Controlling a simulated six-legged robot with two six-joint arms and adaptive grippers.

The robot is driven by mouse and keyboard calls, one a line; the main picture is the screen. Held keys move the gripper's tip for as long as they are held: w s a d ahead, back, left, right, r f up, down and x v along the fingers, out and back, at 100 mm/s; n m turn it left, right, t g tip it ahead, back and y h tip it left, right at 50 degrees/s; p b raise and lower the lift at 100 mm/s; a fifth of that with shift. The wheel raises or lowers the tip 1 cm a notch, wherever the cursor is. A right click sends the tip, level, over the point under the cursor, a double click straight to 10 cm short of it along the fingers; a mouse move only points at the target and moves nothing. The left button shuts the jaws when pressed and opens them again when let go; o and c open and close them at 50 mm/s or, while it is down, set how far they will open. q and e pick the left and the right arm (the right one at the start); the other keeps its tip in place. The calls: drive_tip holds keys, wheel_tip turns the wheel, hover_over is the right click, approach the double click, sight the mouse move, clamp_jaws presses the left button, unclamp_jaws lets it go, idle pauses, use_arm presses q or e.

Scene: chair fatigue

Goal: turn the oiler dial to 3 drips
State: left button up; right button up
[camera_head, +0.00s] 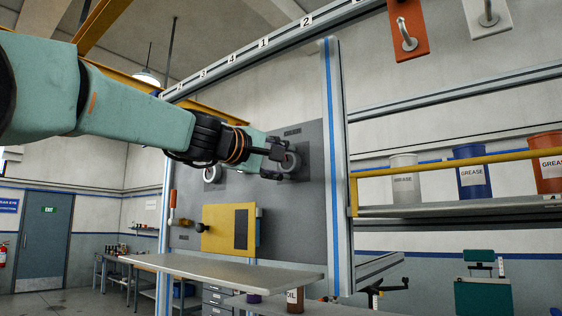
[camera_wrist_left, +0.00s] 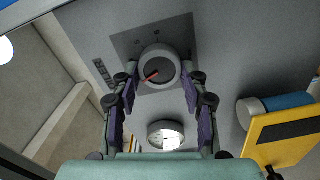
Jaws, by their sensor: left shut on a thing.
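The oiler dial (camera_head: 292,162) is a round grey knob on a dark plate on the grey panel. In the left wrist view the dial (camera_wrist_left: 158,62) shows its face with a red pointer, aimed down and to the left. My left gripper (camera_head: 283,161) is at the dial, with its arm coming in from the left. In the left wrist view the fingers of my left gripper (camera_wrist_left: 160,78) are on both sides of the dial, shut on it. My right gripper is not in view.
A yellow box (camera_head: 217,228) is fixed low on the panel. A grey shelf (camera_head: 225,266) juts out below it. A blue-striped post (camera_head: 333,170) stands right of the dial. Grease buckets (camera_head: 473,172) stand on a shelf at the right, behind a yellow rail (camera_head: 450,163).

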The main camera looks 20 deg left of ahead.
use_arm(q)
drive_tip(key=o, duration=0.9)
drive_tip(key=shift+d+f, duration=0.1)
drive_tip(key=shift+f, duration=0.15)
drive_tip(key=shift+c, duration=0.2)
drive_tip(key=shift+o, duration=1.4)
drive_tip(key=shift+r, duration=0.15)
drive_tip(key=shift+r, duration=0.15)
